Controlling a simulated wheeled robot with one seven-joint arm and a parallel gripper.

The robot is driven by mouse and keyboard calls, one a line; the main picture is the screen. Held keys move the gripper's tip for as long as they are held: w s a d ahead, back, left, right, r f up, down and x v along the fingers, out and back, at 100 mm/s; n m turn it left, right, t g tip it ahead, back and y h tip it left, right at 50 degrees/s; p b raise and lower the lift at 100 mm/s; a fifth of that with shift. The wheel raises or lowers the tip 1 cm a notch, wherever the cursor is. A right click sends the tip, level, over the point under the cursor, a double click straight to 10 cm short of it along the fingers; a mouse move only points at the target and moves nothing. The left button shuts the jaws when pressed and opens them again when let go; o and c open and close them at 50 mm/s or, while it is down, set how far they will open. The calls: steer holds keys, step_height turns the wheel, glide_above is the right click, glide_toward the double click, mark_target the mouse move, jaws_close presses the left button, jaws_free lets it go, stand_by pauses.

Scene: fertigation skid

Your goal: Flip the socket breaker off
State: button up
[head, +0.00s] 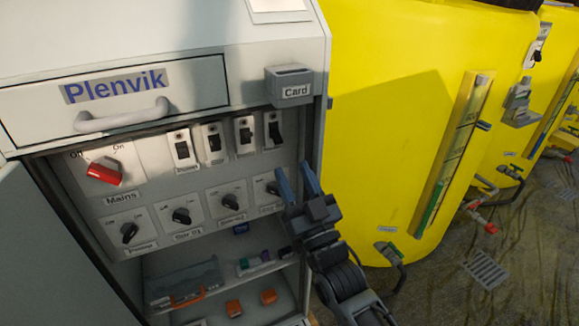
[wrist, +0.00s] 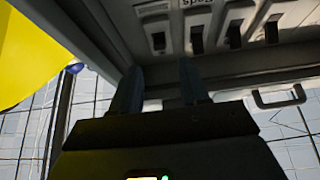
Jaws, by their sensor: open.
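A row of breakers is on the open cabinet's panel, below the drawer: the first (head: 182,149), second (head: 213,142), third (head: 245,136) and rightmost (head: 274,130). Their small labels are too blurred to tell which is the socket breaker. My gripper (head: 297,180) is open and empty, with its fingers pointing up in front of the panel's right edge, below and right of the rightmost breaker. In the wrist view my gripper's fingers (wrist: 160,75) stand apart, below several breakers with dark levers (wrist: 197,38). I see no contact with any lever.
A red Mains switch (head: 104,173) and several rotary knobs (head: 181,215) share the panel. A Card holder (head: 289,87) juts out at upper right. The Plenvik drawer (head: 121,99) is above. Shelves below hold a case (head: 187,285). A yellow tank (head: 385,110) stands right.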

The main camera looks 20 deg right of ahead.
steer(key=shift+s, duration=0.1)
stand_by(0.4)
steer(key=s+d+f+n+g+y+p, duration=0.15)
steer(key=s+f, duration=0.25)
steer(key=s, duration=0.8)
steer(key=s+d+f+g+h, duration=0.1)
steer(key=s+f+g, duration=0.2)
steer(key=s, duration=0.9)
steer(key=s+a+r+g+p, duration=0.1)
steer(key=s+r+g, duration=0.1)
steer(key=s, duration=0.7)
steer(key=s+a+r+m+g+p, duration=0.1)
steer(key=s+r, duration=0.3)
steer(key=s, duration=0.6)
steer(key=shift+s+a+r+g, duration=0.2)
steer(key=shift+s+a+g, duration=0.1)
steer(key=shift+g, duration=0.45)
steer(key=shift+w+m, duration=0.1)
steer(key=shift+m, duration=0.15)
steer(key=shift+c, duration=0.4)
